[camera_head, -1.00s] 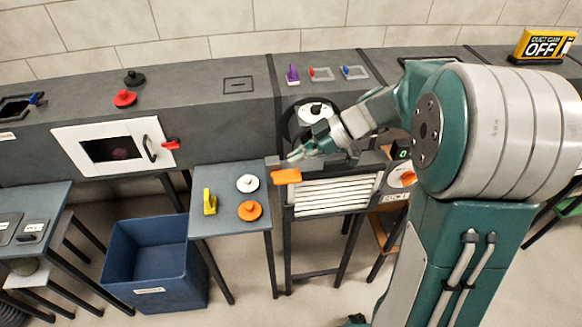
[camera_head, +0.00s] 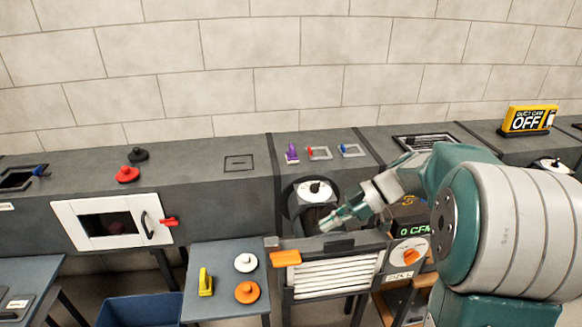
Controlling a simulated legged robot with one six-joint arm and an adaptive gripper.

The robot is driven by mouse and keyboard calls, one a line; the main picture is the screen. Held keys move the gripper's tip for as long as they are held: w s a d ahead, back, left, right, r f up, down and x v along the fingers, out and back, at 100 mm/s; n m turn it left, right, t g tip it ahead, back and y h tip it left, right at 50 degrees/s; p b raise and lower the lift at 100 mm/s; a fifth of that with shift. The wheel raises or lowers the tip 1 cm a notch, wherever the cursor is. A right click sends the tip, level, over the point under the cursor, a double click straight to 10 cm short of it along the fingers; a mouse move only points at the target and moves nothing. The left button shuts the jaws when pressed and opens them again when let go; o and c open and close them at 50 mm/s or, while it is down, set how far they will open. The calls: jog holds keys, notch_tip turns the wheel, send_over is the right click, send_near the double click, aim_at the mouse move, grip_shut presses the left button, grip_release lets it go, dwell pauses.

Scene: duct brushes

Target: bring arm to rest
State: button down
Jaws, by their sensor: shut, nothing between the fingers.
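My gripper (camera_head: 338,219) is at the end of my green and grey arm, in front of the grey duct. It is small in the view, shut and empty. It hangs above the grey-framed unit with white slats (camera_head: 335,277), near its top edge, and appears apart from it. The round duct opening with a white and black knob (camera_head: 315,190) is just behind and to the left of it. My arm is bent, with its large upper part at the right of the view.
An orange handle (camera_head: 286,258) sticks out left of the slats. A small table (camera_head: 225,300) holds a yellow item, a white disc and an orange disc. A blue bin (camera_head: 140,312) stands at lower left. A dial panel (camera_head: 408,254) is close under my arm.

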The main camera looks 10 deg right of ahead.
jog(key=s+a+r+m+t+h, duration=0.1)
jog(key=s+m+t+h, duration=0.1)
jog(key=s+m+h, duration=0.3)
jog(key=s+a+r+m+t+h, duration=0.1)
jog(key=s+m+t+h, duration=0.2)
jog(key=s+m, duration=0.9)
jog(key=shift+s+a+r+m+h, duration=0.35)
jog(key=shift+s+h, duration=0.65)
jog(key=shift+h, duration=0.6)
